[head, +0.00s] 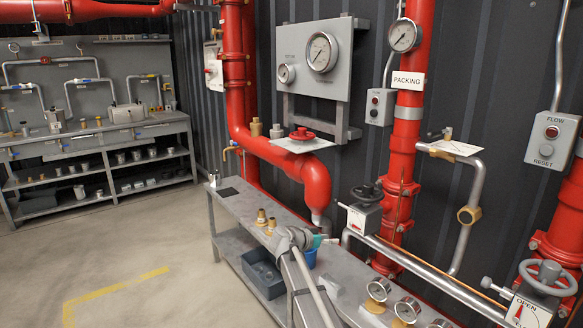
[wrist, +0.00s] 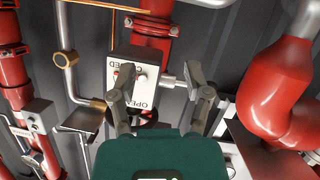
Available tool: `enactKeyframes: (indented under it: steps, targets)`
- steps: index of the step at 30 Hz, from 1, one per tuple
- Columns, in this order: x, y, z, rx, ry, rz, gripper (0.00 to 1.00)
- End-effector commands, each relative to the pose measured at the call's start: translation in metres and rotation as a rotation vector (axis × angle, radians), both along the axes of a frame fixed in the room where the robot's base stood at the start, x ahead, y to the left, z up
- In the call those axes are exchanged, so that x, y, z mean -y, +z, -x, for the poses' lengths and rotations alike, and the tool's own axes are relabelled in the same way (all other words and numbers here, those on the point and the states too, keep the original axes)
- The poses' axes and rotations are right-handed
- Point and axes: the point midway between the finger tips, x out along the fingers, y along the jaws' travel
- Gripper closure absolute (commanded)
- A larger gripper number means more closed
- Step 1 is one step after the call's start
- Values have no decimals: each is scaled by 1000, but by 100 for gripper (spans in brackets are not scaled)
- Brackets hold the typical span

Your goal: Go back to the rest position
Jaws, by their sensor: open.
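My gripper (wrist: 158,85) is open in the wrist view, its two dark fingers spread wide with nothing between them. Behind the fingers is a valve box (wrist: 136,72) with an upside-down open/closed label, partly hidden by the gripper. I cannot tell whether the fingers touch it; they appear apart from it. In the head view my arm reaches over the grey bench, and only a teal bit of the gripper body shows; its fingers are not clear there.
The grey bench (head: 237,197) holds brass fittings (head: 265,219) and several gauges (head: 378,289). A valve with a black handwheel (head: 367,194) stands behind my arm, near red pipes (head: 403,150). A shelf unit (head: 98,148) is at the far left. The floor (head: 130,240) between is clear.

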Motion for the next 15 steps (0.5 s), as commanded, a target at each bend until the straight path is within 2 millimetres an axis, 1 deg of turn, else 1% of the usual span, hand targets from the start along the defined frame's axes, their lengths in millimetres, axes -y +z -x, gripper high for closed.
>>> enactKeyframes:
  steps: [1,5,6,8,9,14,15]
  targets:
    - [15,-10,22,-64,-6,-29,37]
    - [39,-37,64,-245,3,-118,37]
    - [45,-44,77,-299,10,-146,37]
    - [52,-56,96,-378,28,-192,37]
    - [56,-63,109,-428,43,-222,37]
    - [66,-89,163,-621,128,-353,37]
    - [68,-94,176,-665,155,-385,37]
